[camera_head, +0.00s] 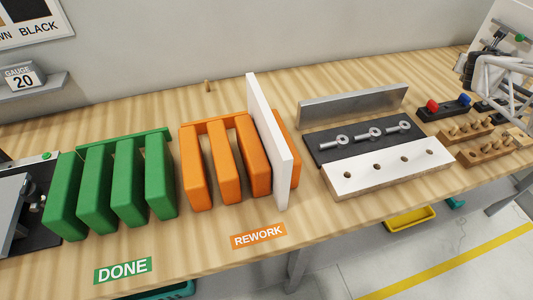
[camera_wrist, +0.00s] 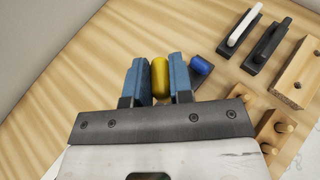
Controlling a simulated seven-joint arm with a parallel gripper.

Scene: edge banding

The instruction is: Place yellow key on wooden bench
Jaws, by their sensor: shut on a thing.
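The yellow key (camera_wrist: 160,77) shows in the wrist view as a rounded yellow piece between the two blue finger pads. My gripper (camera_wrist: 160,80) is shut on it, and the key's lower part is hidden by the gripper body. The wooden bench (camera_head: 340,235) has a pale striped top and runs across the head view; its top also shows in the wrist view (camera_wrist: 100,45). In the head view my gripper is at the right edge, above the bench's right end. The key cannot be made out there. I cannot tell its height above the bench.
A blue key (camera_wrist: 201,65) lies just right of the fingers. A red knob (camera_head: 432,105) shows near it in the head view. Wooden peg blocks (camera_head: 497,148) stand at the right. Green (camera_head: 112,190) and orange (camera_head: 222,160) racks stand left.

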